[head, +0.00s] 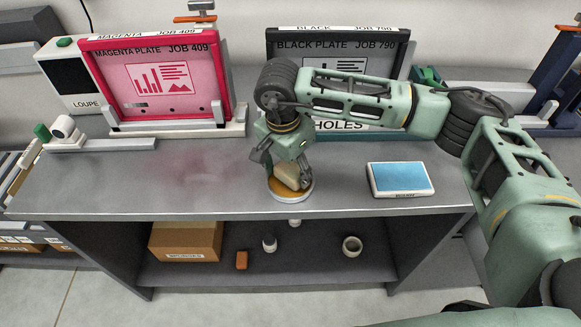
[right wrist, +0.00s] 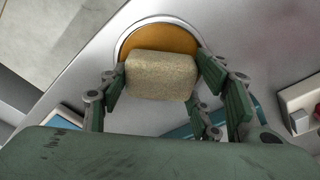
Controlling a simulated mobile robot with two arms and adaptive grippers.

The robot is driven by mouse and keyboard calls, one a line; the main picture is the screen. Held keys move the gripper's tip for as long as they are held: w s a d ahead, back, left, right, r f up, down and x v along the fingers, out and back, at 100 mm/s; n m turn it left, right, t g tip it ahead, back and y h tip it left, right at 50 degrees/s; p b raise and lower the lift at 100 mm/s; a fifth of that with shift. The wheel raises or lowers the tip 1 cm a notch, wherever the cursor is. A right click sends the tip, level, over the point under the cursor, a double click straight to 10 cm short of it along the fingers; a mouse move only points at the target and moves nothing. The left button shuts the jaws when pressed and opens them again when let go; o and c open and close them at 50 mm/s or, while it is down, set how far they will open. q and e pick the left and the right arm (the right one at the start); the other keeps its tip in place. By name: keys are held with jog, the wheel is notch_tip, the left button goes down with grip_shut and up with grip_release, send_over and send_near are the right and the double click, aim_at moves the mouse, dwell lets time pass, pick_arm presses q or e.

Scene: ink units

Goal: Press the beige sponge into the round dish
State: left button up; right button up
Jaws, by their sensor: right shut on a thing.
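The beige sponge (right wrist: 161,76) is a speckled block between the fingers of my right gripper (right wrist: 172,88). In the head view the sponge (head: 288,174) shows partly behind the fingers of my right gripper (head: 283,168). The round dish (head: 291,193) has a pale rim and an orange-brown inside, and sits near the front edge of the tabletop. In the right wrist view the dish (right wrist: 160,40) lies beyond the sponge, which covers part of it. The sponge is over the dish; I cannot tell whether they touch. My left gripper is not in view.
A blue-topped pad (head: 400,178) lies right of the dish. A magenta plate (head: 160,80) and a black plate (head: 338,55) stand at the back. The tabletop (head: 150,185) left of the dish is clear. A cardboard box (head: 186,240) and small items are on the shelf below.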

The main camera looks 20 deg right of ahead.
aim_at(291, 169)
jog(key=shift+r+p, duration=1.25)
jog(key=shift+r, duration=2.2)
